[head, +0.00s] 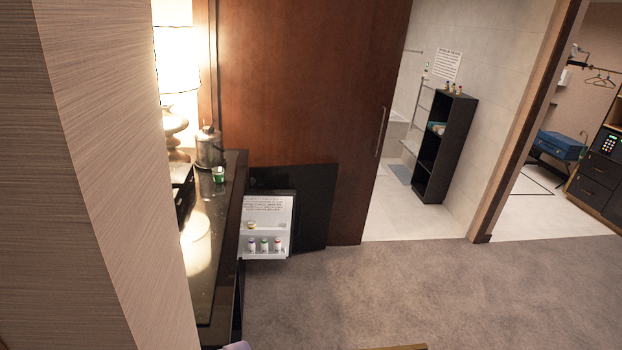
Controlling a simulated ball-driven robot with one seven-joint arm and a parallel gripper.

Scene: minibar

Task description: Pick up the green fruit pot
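A small green pot with a whitish top (219,175) stands on the dark counter (228,200) along the left side. It is upright, close to the counter's right edge and just in front of a metal ice bucket (209,147). It is small and far off, so its contents cannot be made out. My gripper is not in view.
The minibar door (315,200) stands open below the counter, its racks holding several small bottles (264,244) and a yellowish pot (251,225). A wall (110,150) fills the near left. A lit lamp (177,65) stands on the counter. Carpet (430,290) is clear at right.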

